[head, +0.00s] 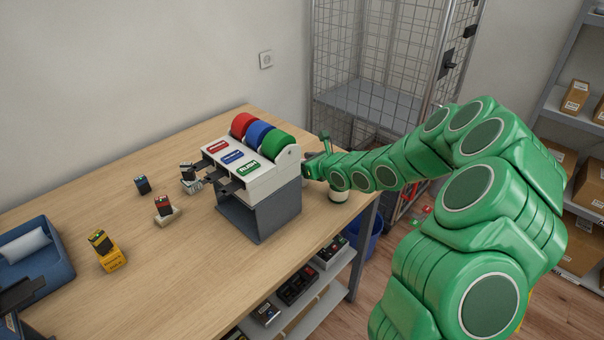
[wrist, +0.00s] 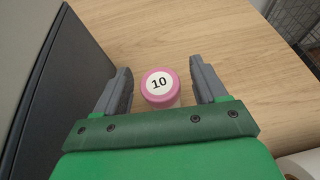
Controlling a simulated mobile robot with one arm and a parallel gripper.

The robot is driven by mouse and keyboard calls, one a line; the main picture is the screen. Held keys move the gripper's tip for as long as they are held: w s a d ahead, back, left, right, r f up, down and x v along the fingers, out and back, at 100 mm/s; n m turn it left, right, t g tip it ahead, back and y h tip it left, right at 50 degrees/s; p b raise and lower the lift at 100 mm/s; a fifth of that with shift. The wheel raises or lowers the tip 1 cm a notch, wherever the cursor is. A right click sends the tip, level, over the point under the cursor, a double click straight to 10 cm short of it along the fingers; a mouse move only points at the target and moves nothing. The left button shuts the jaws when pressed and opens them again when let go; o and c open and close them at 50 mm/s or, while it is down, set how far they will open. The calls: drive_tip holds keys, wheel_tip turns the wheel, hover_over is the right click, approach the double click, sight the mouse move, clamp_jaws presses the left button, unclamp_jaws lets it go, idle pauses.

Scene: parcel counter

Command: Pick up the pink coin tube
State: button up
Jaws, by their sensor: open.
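The pink coin tube (wrist: 160,85) shows in the wrist view from above, with a pink rim and a white round label reading 10. It stands on the wooden table. My gripper (wrist: 160,70) is open, with one grey finger on each side of the tube and a gap on both sides. The tube is nearer the left finger. In the head view my gripper (head: 317,160) is at the right of the tape dispenser, and I cannot make out the tube there.
The dispenser (head: 260,212) with red, blue and green rolls stands close left of my gripper; its dark side (wrist: 60,75) fills the wrist view's left. A white roll (head: 338,195) is under my arm. Several stamps and a blue tray (head: 62,262) lie left.

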drive_tip(key=c, duration=1.2)
drive_tip(key=shift+c, duration=0.2)
